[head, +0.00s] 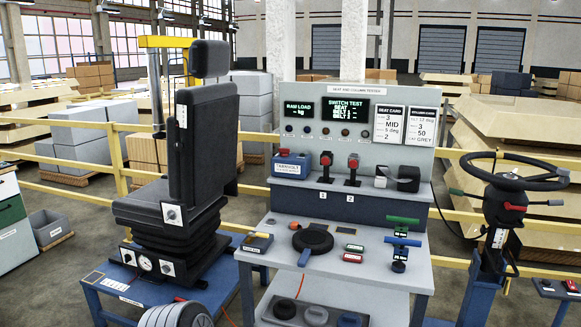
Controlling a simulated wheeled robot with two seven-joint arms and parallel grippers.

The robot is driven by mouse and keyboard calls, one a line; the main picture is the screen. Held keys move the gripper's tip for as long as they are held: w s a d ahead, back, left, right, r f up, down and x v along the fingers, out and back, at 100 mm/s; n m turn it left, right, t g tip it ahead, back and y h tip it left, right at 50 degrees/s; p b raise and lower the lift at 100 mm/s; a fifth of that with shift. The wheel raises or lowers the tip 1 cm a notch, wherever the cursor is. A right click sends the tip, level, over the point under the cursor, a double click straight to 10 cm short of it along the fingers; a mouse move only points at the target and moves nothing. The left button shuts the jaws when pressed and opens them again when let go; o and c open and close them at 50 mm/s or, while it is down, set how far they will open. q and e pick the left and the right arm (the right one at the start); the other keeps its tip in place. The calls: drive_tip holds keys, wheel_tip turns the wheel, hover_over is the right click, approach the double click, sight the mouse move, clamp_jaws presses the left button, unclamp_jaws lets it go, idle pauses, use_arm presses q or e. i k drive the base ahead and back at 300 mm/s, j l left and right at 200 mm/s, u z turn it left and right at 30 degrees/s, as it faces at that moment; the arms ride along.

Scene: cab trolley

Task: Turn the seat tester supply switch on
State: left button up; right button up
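The seat and column tester (335,110) is a grey upright panel at the back of the workbench. Its two dark displays show green text: the raw load display (298,110) and the switch test display (341,109). A blue supply box (291,166) stands on the ledge at the panel's left. A small red part (284,152) sits on top of the box; it may be the supply switch, but its position is too small to read. Neither gripper is in view.
The black seat (207,140) stands on a blue trolley left of the bench. A steering column with a black wheel (514,171) stands at the right. Yellow rails run behind.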

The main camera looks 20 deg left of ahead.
sight(284, 151)
drive_tip(key=j+z, duration=0.25)
drive_tip(key=z, duration=0.15)
drive_tip(key=j+z, duration=0.25)
drive_tip(key=z, duration=0.15)
drive_tip(key=j+z, duration=0.1)
drive_tip(key=j, duration=0.45)
drive_tip(key=j+z, duration=0.1)
drive_tip(key=j, duration=0.4)
drive_tip(key=k+j+z, duration=0.1)
drive_tip(key=j, duration=0.45)
drive_tip(key=j+z, duration=0.15)
drive_tip(key=j, duration=0.35)
drive_tip(key=k+j+z, duration=0.1)
drive_tip(key=j, duration=0.4)
drive_tip(key=k+j, duration=0.1)
drive_tip(key=j, duration=0.25)
drive_tip(key=k+j, duration=0.1)
drive_tip(key=j, duration=0.25)
drive_tip(key=k+j, duration=0.1)
drive_tip(key=j, duration=0.25)
